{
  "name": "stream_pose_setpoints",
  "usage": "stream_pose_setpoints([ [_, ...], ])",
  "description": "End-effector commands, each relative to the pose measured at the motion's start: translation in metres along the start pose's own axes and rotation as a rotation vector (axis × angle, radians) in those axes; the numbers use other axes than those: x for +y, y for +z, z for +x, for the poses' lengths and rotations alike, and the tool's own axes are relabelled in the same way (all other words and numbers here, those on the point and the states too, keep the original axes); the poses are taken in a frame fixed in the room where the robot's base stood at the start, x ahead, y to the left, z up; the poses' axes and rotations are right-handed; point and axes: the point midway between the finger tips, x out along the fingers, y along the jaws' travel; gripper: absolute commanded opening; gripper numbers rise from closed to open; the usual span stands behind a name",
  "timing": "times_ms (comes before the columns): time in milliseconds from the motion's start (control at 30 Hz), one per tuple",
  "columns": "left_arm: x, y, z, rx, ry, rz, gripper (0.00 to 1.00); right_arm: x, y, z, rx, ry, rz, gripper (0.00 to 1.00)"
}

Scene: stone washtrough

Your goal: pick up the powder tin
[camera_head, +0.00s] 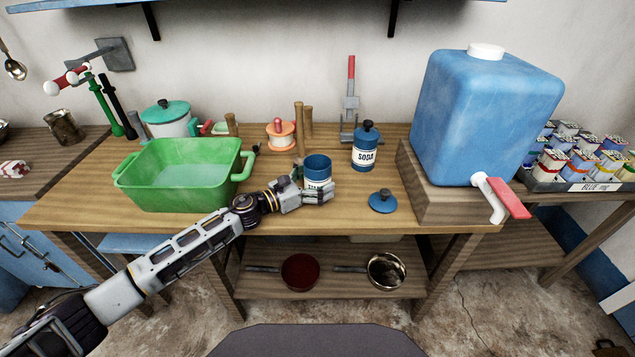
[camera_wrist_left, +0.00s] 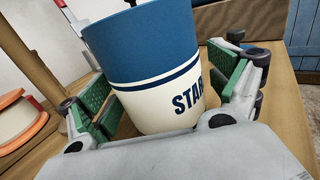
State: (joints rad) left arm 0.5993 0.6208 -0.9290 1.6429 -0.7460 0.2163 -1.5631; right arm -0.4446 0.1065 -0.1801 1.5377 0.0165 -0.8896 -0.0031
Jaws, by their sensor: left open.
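An open blue-and-cream tin (camera_head: 317,168) stands upright on the wooden table, its label partly hidden in the head view. In the left wrist view the tin (camera_wrist_left: 150,70) shows letters starting "STAR". My left gripper (camera_head: 316,188) is at its near side. In the wrist view the open fingers (camera_wrist_left: 165,95) stand on either side of the tin; I cannot tell if they touch it. A similar lidded tin marked "SODA" (camera_head: 366,147) stands behind to the right. A loose blue lid (camera_head: 382,201) lies on the table at the right. My right gripper is not in view.
A green basin (camera_head: 185,196) is on the left. An orange-and-cream spool (camera_head: 281,134) and wooden posts (camera_head: 303,120) stand behind the tin. A blue water container (camera_head: 480,110) with a red-handled tap is on the right. The table front near the lid is clear.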

Motion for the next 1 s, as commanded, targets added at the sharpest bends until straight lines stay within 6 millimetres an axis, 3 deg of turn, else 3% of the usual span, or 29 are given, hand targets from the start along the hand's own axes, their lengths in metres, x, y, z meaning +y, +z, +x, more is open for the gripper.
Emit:
stream_pose_setpoints([
  [133,0.0000,0.0000,-0.0002,0.000,0.000,0.000,0.91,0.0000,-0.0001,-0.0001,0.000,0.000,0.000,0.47],
  [567,0.0001,0.0006,-0.0002,-0.001,0.000,0.000,0.38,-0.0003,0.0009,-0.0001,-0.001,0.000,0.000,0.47],
  [1000,0.0003,0.0056,-0.0002,-0.001,0.000,0.002,0.38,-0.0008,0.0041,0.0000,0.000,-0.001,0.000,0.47],
])
